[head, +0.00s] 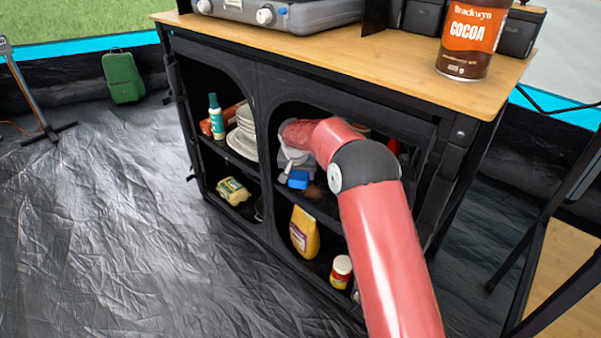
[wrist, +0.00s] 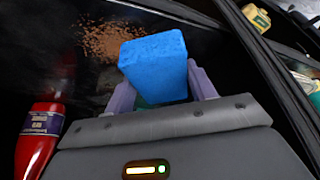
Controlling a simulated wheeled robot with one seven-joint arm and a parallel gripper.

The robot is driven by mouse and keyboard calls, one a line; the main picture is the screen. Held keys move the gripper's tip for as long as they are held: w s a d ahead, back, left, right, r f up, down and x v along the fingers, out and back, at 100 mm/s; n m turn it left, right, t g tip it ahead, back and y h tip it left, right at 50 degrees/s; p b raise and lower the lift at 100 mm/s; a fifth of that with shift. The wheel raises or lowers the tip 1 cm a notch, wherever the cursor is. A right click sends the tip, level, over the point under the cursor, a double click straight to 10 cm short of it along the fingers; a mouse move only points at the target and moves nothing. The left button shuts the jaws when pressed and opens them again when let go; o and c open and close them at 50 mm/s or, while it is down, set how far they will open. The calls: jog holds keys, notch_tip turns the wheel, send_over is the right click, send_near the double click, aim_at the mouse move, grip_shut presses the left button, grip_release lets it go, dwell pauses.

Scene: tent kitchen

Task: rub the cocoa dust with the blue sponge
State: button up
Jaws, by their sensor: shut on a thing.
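The blue sponge (wrist: 155,66) is held between the two pale fingers of my gripper (wrist: 160,92) in the wrist view. The sponge also shows in the head view (head: 298,179), inside the right opening of the cabinet, just below my gripper (head: 297,160). The cocoa dust (wrist: 105,42) is a patch of brown specks on the dark shelf, beyond and to the left of the sponge in the wrist view. The sponge covers part of that patch's right side. A bit of brown dust shows beside the sponge in the head view (head: 313,191). I cannot tell whether the sponge touches the shelf.
A red bottle (wrist: 40,135) stands left of my gripper in the wrist view. The cabinet's middle post (head: 264,160) and frame surround the opening. Plates (head: 243,137) are in the left compartment. A yellow bag (head: 304,232) and a jar (head: 341,271) stand below. A cocoa tin (head: 470,42) is on top.

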aim_at(308, 179)
jog(key=shift+f+b, duration=0.7)
jog(key=shift+f, duration=0.35)
